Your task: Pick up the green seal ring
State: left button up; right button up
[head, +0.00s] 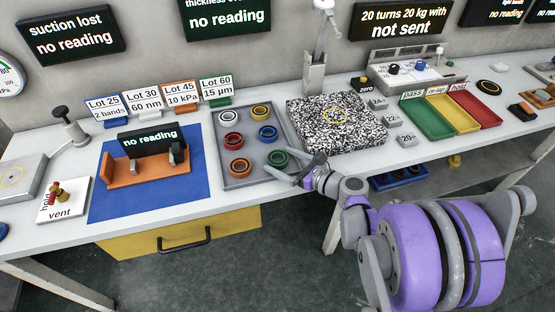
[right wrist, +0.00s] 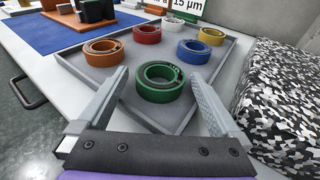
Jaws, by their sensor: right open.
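The green seal ring (head: 277,165) lies flat in the near right corner of a grey tray (head: 257,177). In the right wrist view the green ring (right wrist: 160,95) sits centred between and just beyond the two fingers. My right gripper (head: 287,170) is open and empty at the tray's near right corner. Its fingers (right wrist: 160,88) point at the ring, one toward each side, with visible gaps; I cannot tell their exact height over the tray. My left gripper is not in view.
The tray also holds an orange ring (right wrist: 102,49), a red ring (right wrist: 147,34), a blue ring (right wrist: 193,53), a white ring and a yellow ring. A speckled block (head: 342,138) stands close on the right. An orange stand (head: 150,171) is on the blue mat at left.

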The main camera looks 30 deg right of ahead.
jog(key=shift+w+a, duration=0.1)
jog(key=shift+w, duration=0.2)
jog(key=c, duration=1.3)
